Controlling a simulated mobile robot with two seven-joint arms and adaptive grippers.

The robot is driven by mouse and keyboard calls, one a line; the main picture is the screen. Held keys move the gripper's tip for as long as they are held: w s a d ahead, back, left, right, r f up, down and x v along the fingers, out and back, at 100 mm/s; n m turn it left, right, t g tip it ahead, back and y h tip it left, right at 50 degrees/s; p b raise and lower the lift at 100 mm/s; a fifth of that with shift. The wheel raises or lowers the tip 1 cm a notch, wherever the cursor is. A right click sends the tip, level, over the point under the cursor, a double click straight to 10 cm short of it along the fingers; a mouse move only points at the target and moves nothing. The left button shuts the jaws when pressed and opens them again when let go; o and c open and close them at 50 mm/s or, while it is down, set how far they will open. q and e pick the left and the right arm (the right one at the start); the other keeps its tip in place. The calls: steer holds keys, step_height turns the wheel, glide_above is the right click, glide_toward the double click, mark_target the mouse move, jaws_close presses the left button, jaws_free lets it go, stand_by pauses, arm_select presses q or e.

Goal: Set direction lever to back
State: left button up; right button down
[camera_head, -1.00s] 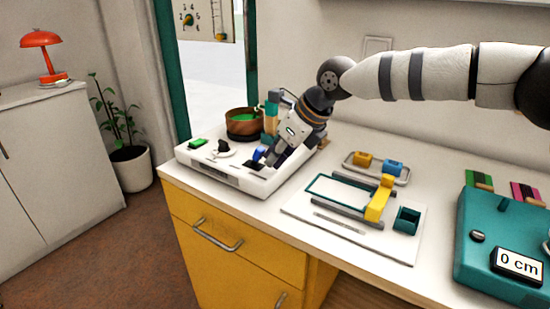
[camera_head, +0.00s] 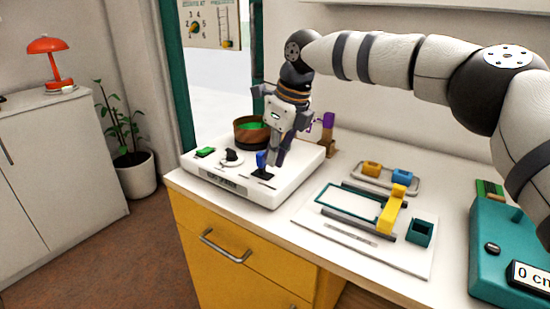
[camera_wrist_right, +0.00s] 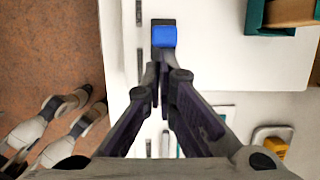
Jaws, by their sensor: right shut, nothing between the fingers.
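The blue-topped lever (camera_head: 261,158) stands in a dark slot plate on the white control box (camera_head: 230,188), at the table's left end. Its blue top (camera_wrist_right: 164,37) also shows in the right wrist view, just beyond my fingertips. My right gripper (camera_head: 272,166) points down over the box, right beside the lever on its right side. Its fingers (camera_wrist_right: 164,72) are shut with nothing between them. I cannot tell whether they touch the lever. No lettering by the lever is readable. My left gripper is not in view.
A black knob (camera_head: 232,156) and a green switch (camera_head: 205,152) sit on the same box, left of the lever. A white board with a yellow slider (camera_head: 392,209) lies to the right, and a teal device (camera_head: 497,245) beyond.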

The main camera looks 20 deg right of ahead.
steer(key=shift+w+a+r, duration=0.15)
steer(key=shift+w+r, duration=0.05)
steer(key=shift+w+a, duration=0.1)
steer(key=shift+r, duration=0.8)
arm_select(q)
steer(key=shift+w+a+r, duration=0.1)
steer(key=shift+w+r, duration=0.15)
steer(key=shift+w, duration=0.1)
